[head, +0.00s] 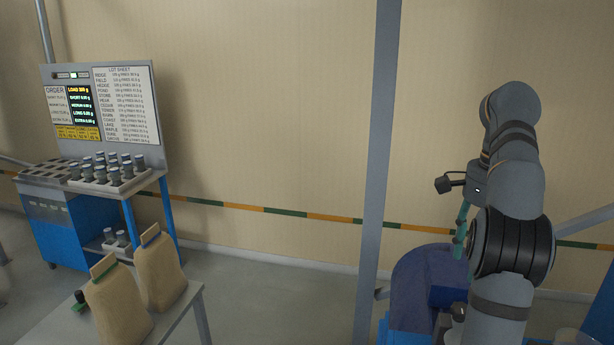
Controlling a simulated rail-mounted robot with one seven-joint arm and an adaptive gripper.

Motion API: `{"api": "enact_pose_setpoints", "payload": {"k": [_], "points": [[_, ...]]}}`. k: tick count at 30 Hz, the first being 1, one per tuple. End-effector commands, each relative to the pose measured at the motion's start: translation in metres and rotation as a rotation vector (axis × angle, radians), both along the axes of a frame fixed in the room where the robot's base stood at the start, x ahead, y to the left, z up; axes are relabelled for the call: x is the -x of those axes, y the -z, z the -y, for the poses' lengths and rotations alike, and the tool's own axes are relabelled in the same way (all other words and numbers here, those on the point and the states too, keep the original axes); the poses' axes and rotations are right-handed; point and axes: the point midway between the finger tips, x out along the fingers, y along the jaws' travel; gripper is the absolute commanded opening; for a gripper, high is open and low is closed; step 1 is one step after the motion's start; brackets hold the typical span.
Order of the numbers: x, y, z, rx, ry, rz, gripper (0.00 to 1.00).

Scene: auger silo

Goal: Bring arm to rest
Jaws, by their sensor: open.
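My arm is raised at the right of the head view, folded upward in front of the beige wall. My gripper (460,243) points down on the left side of the arm, above a blue rounded machine (420,280). Only a slim greenish finger part shows clearly, and I see nothing held in it. Part of the gripper is hidden behind my arm links. I cannot tell the exact gap between the gripper and the blue machine.
A grey post (378,170) stands left of my arm. A table (180,318) at the front left carries two brown sacks (160,268). Behind it, a blue bench has a tray of several grey jars (108,180) under an order board (105,105). Open floor (270,300) lies between.

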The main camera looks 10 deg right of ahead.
Motion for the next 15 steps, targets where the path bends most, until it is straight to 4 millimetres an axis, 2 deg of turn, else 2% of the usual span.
{"api": "enact_pose_setpoints", "payload": {"k": [8,15], "points": [[0.001,0.019,-0.001,-0.002,-0.002,-0.002,0.51],[0.0,0.05,-0.001,-0.004,-0.001,-0.001,0.51]]}}
